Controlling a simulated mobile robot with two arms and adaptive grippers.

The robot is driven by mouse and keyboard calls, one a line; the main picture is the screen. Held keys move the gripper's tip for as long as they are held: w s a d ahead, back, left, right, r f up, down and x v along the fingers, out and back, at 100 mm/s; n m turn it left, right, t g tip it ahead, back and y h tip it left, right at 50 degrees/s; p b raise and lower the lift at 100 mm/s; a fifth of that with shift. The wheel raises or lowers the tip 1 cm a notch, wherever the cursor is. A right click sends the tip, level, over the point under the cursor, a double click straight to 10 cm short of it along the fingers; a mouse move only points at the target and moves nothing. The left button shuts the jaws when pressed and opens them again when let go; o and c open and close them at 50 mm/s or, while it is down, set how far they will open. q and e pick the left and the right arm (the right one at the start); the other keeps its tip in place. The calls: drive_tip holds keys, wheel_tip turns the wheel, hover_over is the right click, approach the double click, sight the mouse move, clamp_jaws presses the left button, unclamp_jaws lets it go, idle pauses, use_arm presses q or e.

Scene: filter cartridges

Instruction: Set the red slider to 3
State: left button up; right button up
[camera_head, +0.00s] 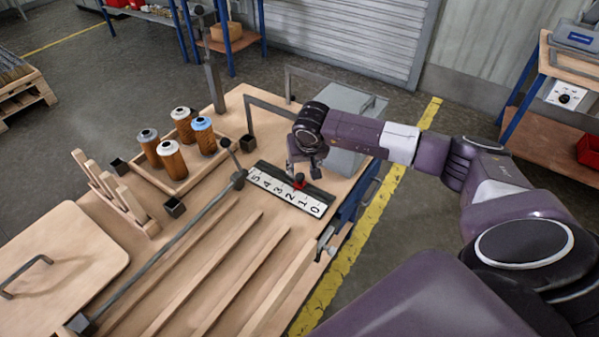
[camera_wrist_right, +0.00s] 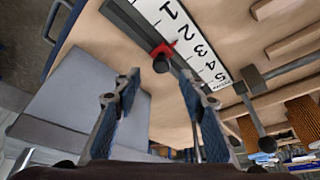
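The red slider (camera_head: 299,183) with a black knob sits in the dark rail of a white number scale (camera_head: 279,193) on the wooden table. It also shows in the right wrist view (camera_wrist_right: 163,49), where its red pointer stands at about the 2. My right gripper (camera_head: 304,168) is above the slider. In the right wrist view its two fingers (camera_wrist_right: 160,82) are apart with nothing between them, and the black knob (camera_wrist_right: 161,65) lies just beyond the tips, roughly midway. I cannot tell the remaining gap exactly. My left gripper is not in view.
A grey box (camera_head: 345,110) stands behind my right wrist. A wooden tray (camera_head: 198,178) holds several filter cartridges (camera_head: 172,158). A dark bar with a lever (camera_head: 190,228) lies left of the scale. Long wooden strips (camera_head: 210,270) cover the table's front.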

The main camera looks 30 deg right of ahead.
sight(300, 176)
drive_tip(key=shift+p+x, duration=0.3)
drive_tip(key=shift+x, duration=2.4)
drive_tip(key=shift+a, duration=0.1)
clamp_jaws()
